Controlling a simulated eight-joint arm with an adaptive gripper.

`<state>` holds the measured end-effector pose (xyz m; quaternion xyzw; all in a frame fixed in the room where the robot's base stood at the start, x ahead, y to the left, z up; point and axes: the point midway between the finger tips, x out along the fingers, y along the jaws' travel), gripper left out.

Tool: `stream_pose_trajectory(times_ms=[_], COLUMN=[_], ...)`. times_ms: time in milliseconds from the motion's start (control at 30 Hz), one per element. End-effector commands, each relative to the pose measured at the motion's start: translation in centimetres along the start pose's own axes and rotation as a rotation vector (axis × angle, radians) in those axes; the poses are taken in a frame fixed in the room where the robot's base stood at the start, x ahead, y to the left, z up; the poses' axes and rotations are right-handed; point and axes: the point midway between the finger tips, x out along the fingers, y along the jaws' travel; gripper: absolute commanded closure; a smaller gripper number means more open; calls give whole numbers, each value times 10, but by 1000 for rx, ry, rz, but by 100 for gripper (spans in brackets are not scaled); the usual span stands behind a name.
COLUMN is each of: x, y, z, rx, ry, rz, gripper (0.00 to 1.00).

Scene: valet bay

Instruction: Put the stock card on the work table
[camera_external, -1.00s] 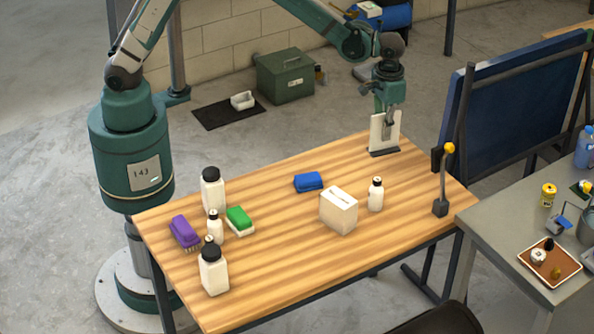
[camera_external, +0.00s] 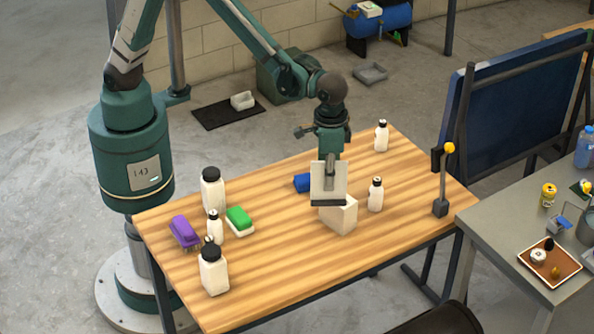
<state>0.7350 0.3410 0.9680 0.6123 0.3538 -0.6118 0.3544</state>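The stock card (camera_external: 327,183) is a pale upright panel with a dark strip along its bottom edge. My gripper (camera_external: 331,164) is shut on its upper part, with the fingertips partly hidden by the card. The card appears raised above the wooden work table (camera_external: 285,265), in front of part of the blue brush and the white box in this view. The exact gap to the tabletop is hard to tell.
Near the card are a white box (camera_external: 343,218), a blue brush (camera_external: 302,183) and a white bottle (camera_external: 375,195). Another bottle (camera_external: 381,136) stands at the back. Bottles and purple and green brushes (camera_external: 239,219) crowd the left. The front middle is clear.

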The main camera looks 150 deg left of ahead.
Motion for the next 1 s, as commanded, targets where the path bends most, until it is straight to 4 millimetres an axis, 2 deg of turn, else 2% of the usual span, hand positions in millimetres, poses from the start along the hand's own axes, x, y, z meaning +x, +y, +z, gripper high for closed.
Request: stream_pose_trajectory(times_ms=[33,200,600,900,967,1000], x=[0,0,1,2,2,10], y=[11,40,94,113,116,115], z=[12,51,143,186,193,190], rx=[19,75,202,260,269,265], ry=[0,0,0,0,0,0], rz=[0,0,0,1,1,0], gripper=[100,100,100,100,100,100])
